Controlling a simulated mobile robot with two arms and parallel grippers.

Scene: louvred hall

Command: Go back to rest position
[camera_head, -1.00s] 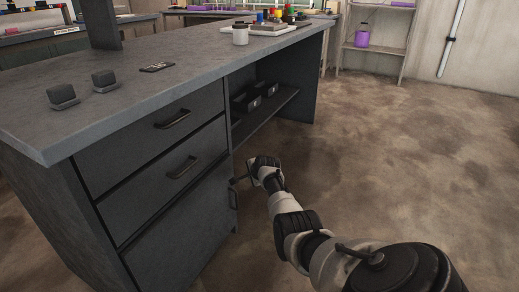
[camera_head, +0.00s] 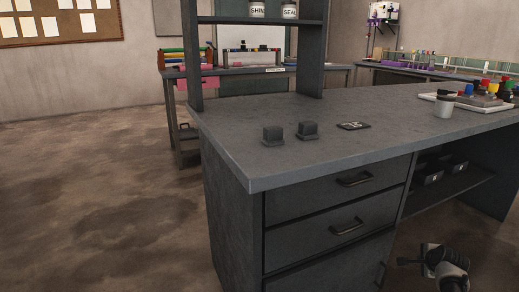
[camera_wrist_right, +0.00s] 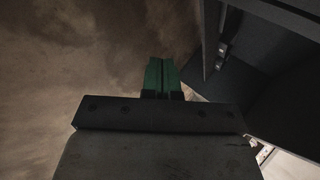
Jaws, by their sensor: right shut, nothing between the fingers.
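My right gripper (camera_head: 404,262) is low at the lower right of the head view, in front of the dark desk (camera_head: 225,118) and beside its drawer column. In the right wrist view its two green fingers (camera_wrist_right: 162,68) are together with nothing between them. The fingers point over bare floor, with a dark panel of furniture to their right. They look apart from it. My left arm and gripper are not in view.
The desk has drawers with handles (camera_head: 345,226) facing me. Open brown floor (camera_head: 100,200) lies to the left.

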